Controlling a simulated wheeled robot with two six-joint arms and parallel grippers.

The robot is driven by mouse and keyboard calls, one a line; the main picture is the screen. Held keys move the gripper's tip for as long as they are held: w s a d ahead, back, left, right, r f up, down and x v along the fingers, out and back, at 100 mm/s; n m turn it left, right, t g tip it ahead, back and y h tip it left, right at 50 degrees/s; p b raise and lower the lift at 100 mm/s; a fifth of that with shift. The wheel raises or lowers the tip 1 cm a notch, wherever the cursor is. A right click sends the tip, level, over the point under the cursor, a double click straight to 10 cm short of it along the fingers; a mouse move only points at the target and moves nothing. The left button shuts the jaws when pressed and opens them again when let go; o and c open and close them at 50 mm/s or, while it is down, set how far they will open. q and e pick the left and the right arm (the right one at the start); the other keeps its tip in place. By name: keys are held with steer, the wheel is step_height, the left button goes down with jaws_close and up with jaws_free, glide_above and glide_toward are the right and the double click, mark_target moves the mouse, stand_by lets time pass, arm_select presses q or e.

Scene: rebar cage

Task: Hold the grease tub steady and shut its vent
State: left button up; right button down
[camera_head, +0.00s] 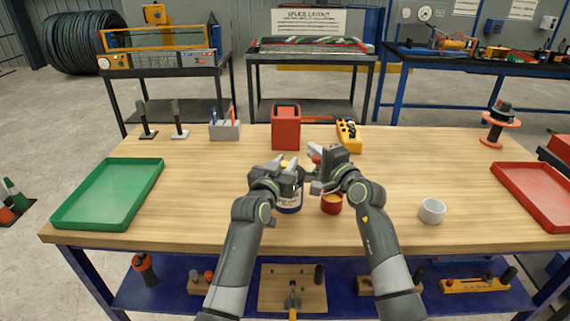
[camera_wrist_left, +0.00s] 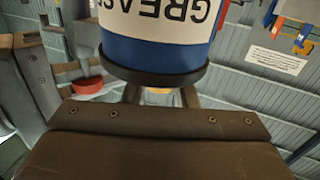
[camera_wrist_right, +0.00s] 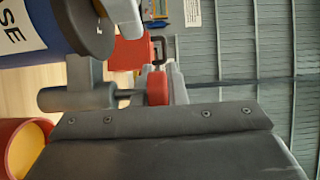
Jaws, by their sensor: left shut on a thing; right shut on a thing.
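The grease tub (camera_head: 290,204), dark blue with a white label, is in the middle of the workbench, partly hidden by my left arm. In the left wrist view the tub (camera_wrist_left: 160,48) shows upside down, with its black rim towards the gripper. My left gripper (camera_head: 284,168) is shut at the tub's top end, its fingers beside the rim. My right gripper (camera_head: 316,160) is just to the right and is shut on a red round piece (camera_wrist_right: 157,86) close to the tub. I cannot tell whether this red piece is the vent's knob, or how the vent is set.
A red cup (camera_head: 331,204) with yellow inside stands close below my right gripper. A white cup (camera_head: 432,211) is farther right. A green tray (camera_head: 108,194), a red tray (camera_head: 538,196), a red can (camera_head: 286,130) and a yellow control box (camera_head: 348,136) stand around.

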mark_target(285, 163)
arm_select(q)
steer(key=shift+f+n+y, duration=0.15)
steer(key=shift+n+y, duration=0.25)
steer(key=shift+y, duration=0.2)
steer(key=o, duration=1)
steer(key=shift+c, duration=0.2)
step_height(285, 163, up, 10)
steer(key=shift+r, duration=0.1)
